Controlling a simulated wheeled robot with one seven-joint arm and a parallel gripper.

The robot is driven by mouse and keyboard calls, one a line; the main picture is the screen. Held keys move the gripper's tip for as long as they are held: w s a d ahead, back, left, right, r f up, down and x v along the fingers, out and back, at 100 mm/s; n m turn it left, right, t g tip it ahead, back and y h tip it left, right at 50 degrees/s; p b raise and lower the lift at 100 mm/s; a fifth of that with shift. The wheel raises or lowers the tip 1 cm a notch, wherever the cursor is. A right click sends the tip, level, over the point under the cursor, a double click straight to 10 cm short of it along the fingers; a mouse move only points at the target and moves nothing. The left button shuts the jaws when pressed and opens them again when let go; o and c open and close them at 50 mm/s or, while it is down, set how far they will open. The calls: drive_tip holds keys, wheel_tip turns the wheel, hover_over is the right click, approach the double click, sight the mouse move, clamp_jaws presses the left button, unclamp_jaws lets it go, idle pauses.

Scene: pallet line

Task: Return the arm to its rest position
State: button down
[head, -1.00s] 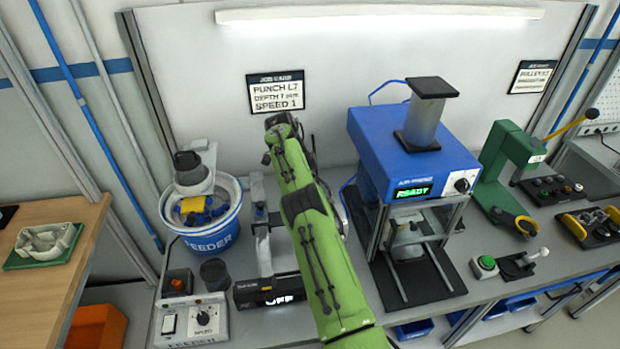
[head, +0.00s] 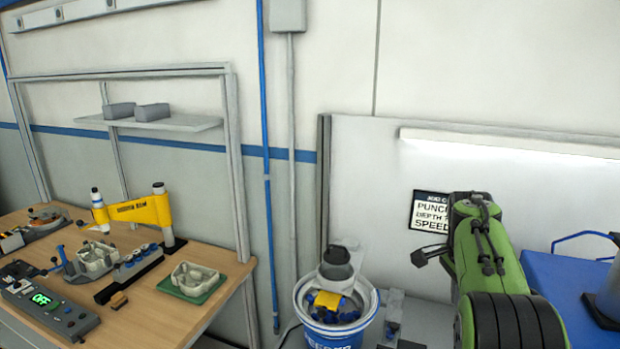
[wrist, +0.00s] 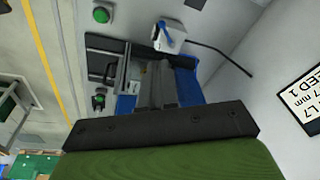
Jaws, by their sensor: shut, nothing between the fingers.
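My green arm (head: 490,255) stands raised at the right of the head view, in front of the white back panel and beside the blue press. It covers part of the job card. My gripper (wrist: 156,80) shows in the wrist view as grey fingers beyond a dark mounting bar. The fingers are together with nothing between them. Its fingers cannot be made out in the head view.
A blue feeder bucket (head: 340,331) stands left of my arm. The blue press (head: 565,290) is close on the right. A wooden bench (head: 150,322) at left holds a yellow arm-shaped fixture (head: 135,210), a green tray (head: 192,290) and an OFF box (head: 45,303).

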drive_tip(key=s+a+r+n+t+y+b, duration=0.1)
drive_tip(key=s+a+n, duration=0.4)
drive_tip(key=s, duration=0.3)
drive_tip(key=s+a+r+n+t+b, duration=0.2)
drive_tip(key=s+a+n, duration=0.25)
drive_tip(key=s, duration=0.35)
drive_tip(key=s+a+f+n, duration=0.2)
drive_tip(key=s+f, duration=0.1)
drive_tip(key=s, duration=0.1)
drive_tip(key=s+a+f+n+t+b, duration=0.1)
drive_tip(key=s+a+f+n, duration=0.1)
drive_tip(key=s, duration=0.3)
drive_tip(key=s+a+f+n+y, duration=0.1)
drive_tip(key=s+a+f+n, duration=0.1)
drive_tip(key=s+f+n, duration=0.1)
drive_tip(key=shift+s+f+t+b, duration=0.3)
drive_tip(key=shift+s+b, duration=0.05)
drive_tip(key=shift+s, duration=0.45)
